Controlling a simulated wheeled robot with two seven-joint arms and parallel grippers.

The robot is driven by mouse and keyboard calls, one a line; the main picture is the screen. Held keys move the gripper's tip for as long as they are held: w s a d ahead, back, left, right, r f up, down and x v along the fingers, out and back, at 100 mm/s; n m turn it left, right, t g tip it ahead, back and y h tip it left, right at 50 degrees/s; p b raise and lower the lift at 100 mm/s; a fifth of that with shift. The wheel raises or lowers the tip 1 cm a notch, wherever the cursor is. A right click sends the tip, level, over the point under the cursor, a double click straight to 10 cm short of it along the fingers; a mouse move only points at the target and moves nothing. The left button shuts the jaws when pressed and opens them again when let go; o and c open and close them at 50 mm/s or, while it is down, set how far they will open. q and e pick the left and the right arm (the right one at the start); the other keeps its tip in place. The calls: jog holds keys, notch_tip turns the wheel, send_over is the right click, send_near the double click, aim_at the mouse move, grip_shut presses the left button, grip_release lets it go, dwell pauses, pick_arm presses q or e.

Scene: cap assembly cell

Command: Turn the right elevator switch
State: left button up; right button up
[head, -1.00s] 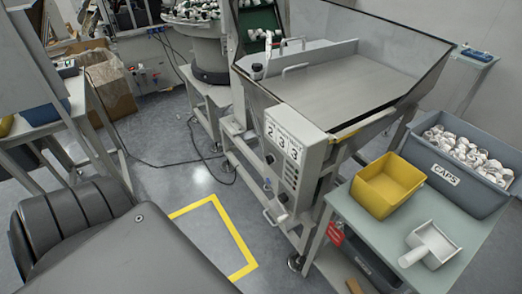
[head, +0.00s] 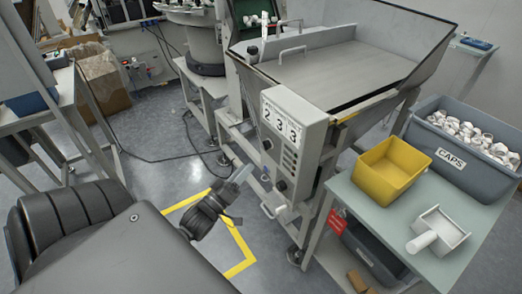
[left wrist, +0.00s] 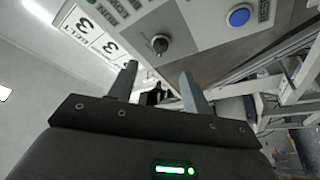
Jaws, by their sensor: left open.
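The grey control box (head: 318,150) is on the front of the hopper frame, with number plates on top and dark knobs on its front. One dark rotary knob (head: 281,186) shows low on that face. In the left wrist view, a rotary switch (left wrist: 160,44) on the panel stands ahead of the fingertips, roughly in line with the gap between them. I cannot tell from its label which switch it is. My left gripper (head: 240,174) is open and empty, just left of the box and apart from it; its fingers also show in the left wrist view (left wrist: 159,74). My right gripper is out of view.
A blue button (left wrist: 238,16) sits on the panel beside the switch. The metal hopper (head: 350,65) rises behind the box. To the right, a table (head: 375,205) carries a yellow bin (head: 392,167), a white scoop (head: 440,232) and a grey caps crate (head: 450,162). Floor left of the box is open.

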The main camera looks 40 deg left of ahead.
aim_at(267, 145)
pick_arm(q)
jog(key=x, duration=0.9)
jog(key=shift+p, duration=0.4)
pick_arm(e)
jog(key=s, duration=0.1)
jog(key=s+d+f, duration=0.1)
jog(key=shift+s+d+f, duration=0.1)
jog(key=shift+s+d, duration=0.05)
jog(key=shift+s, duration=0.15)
pick_arm(q)
jog(key=c, duration=1)
